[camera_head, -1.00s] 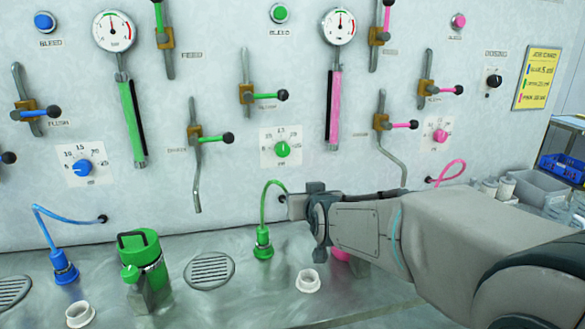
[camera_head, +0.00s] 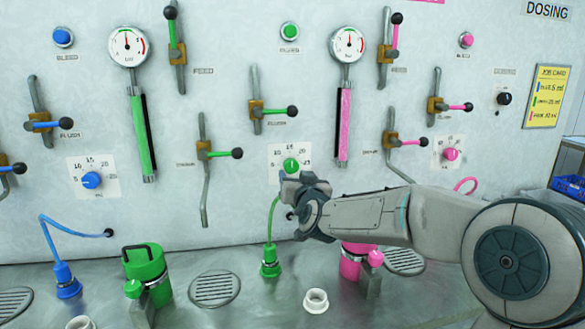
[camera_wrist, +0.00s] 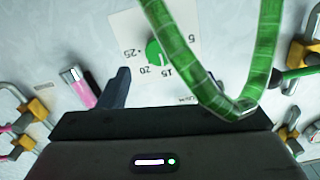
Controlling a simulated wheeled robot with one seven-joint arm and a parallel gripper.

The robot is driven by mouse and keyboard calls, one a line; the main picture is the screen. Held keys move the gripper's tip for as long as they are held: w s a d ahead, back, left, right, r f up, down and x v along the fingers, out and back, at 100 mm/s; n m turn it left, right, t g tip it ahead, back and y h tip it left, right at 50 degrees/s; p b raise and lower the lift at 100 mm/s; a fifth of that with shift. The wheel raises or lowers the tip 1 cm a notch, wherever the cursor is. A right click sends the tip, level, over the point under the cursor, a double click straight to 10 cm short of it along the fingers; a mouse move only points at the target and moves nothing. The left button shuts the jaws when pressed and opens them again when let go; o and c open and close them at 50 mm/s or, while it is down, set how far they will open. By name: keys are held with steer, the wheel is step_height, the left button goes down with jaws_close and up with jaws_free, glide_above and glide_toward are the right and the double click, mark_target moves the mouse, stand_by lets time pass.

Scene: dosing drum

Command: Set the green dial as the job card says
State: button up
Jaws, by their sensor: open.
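The green dial (camera_head: 291,165) is on its white scale plate on the wall panel. Its mark seems to point up, near 15. My gripper (camera_head: 303,188) is open and empty just below the dial, covering the plate's lower part. In the wrist view the green dial (camera_wrist: 153,50) shows upside down with numbers around it, ahead of my fingers and apart from them. One dark finger (camera_wrist: 116,88) shows at left; the other is not clear. The yellow job card (camera_head: 548,96) hangs at right with blue, green and pink lines. The green line's value is too blurred to read surely.
A green hose (camera_wrist: 225,85) loops close across the wrist view, partly over the scale plate. In the head view, a green-handled lever (camera_head: 275,111) is above the dial and another (camera_head: 220,153) is to its left. The pink canister (camera_head: 352,262) stands below my arm.

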mark_target(292, 168)
steer(key=shift+p+x, duration=0.65)
steer(key=shift+x, duration=2.95)
steer(key=shift+f, duration=0.1)
steer(key=c, duration=1)
